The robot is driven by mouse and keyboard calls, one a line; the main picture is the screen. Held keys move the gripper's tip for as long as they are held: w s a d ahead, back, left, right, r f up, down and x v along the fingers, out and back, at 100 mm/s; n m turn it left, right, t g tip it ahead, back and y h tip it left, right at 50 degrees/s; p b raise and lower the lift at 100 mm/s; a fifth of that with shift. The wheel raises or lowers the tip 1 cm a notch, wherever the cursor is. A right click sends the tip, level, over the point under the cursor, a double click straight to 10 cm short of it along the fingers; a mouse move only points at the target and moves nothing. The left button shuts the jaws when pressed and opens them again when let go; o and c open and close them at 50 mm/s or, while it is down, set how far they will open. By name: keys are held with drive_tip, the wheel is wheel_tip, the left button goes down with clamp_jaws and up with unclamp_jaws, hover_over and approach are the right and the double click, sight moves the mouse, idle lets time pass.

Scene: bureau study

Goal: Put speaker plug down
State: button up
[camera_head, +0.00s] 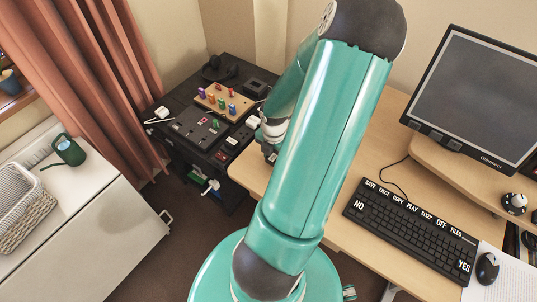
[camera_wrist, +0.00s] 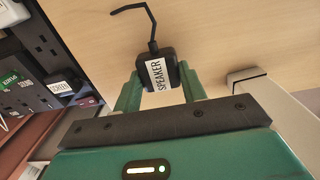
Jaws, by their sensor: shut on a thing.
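The speaker plug (camera_wrist: 170,74) is a black plug with a white label reading SPEAKER and a short bent black cable. In the wrist view it sits between the two green fingers of my gripper (camera_wrist: 160,85), which is shut on it. Pale wood shows behind the plug; I cannot tell whether the plug touches it. In the head view my gripper (camera_head: 270,150) is partly hidden by my arm, near the left end of the wooden desk (camera_head: 250,172), beside the black side table. The plug cannot be made out there.
The black side table (camera_head: 178,100) holds socket strips (camera_head: 190,128), plugs and a wooden board with coloured pegs (camera_head: 222,101). Socket strips also show in the wrist view (camera_wrist: 38,50). The desk carries a keyboard (camera_head: 410,232), monitor (camera_head: 478,90) and mouse (camera_head: 487,268). A white cabinet (camera_head: 85,225) stands left.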

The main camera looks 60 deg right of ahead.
sight(272, 157)
drive_tip(key=shift+w, duration=0.3)
drive_tip(key=shift+s, duration=0.25)
drive_tip(key=shift+w+f, duration=0.1)
drive_tip(key=shift+f, duration=0.05)
drive_tip(key=o, duration=0.7)
drive_tip(key=shift+w, duration=0.1)
drive_tip(key=shift+c, duration=0.2)
drive_tip(key=shift+o, duration=1.3)
drive_tip(key=shift+s, duration=0.2)
drive_tip(key=shift+w, duration=0.15)
wheel_tip(272, 157, up, 12)
